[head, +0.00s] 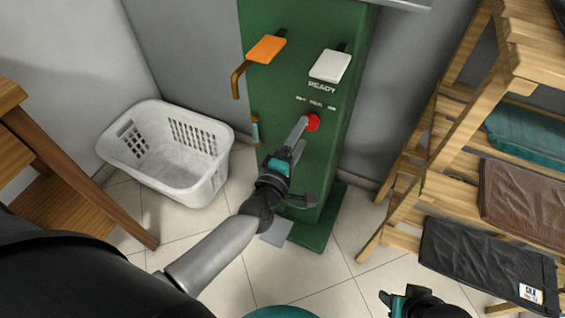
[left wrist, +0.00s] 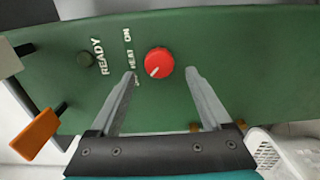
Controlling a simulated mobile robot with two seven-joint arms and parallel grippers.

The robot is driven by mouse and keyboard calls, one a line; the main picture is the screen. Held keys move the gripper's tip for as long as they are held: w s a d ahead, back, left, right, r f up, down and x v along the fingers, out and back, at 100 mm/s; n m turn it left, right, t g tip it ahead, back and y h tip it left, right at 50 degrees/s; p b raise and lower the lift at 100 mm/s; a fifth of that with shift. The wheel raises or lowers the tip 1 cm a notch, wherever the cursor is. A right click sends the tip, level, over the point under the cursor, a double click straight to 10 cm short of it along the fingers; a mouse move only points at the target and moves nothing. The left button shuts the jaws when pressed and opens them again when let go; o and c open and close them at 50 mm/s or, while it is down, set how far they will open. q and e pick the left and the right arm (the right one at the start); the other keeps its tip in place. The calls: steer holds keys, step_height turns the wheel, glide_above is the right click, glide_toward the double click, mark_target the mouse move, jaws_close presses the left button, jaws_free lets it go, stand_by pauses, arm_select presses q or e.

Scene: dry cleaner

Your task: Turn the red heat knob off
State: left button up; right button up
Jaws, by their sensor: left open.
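The red heat knob (head: 313,122) sits on the front of the green machine (head: 270,95). In the left wrist view the knob (left wrist: 160,60) is round, with a short white mark pointing to its lower left. My left gripper (head: 304,122) is open in front of it. In the left wrist view its fingers (left wrist: 159,72) are on either side of the knob, with a gap on each side. "HEAT" and "ON" are printed beside the knob; a finger partly covers another label. My right gripper (head: 408,300) is partly in view at the bottom right, its jaws unclear.
A white laundry basket (head: 180,190) stands at left, and a wooden shelf (head: 435,185) with folded clothes at right.

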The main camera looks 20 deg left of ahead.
arm_select(q)
steer(key=s+p, duration=0.2)
steer(key=s, duration=0.9)
steer(key=shift+s+a, duration=0.2)
arm_select(e)
steer(key=shift+g, duration=0.4)
steer(key=f, duration=0.1)
steer(key=s+f, duration=0.1)
steer(key=f, duration=0.3)
steer(key=shift+s+d, duration=0.2)
steer(key=shift+s, duration=0.1)
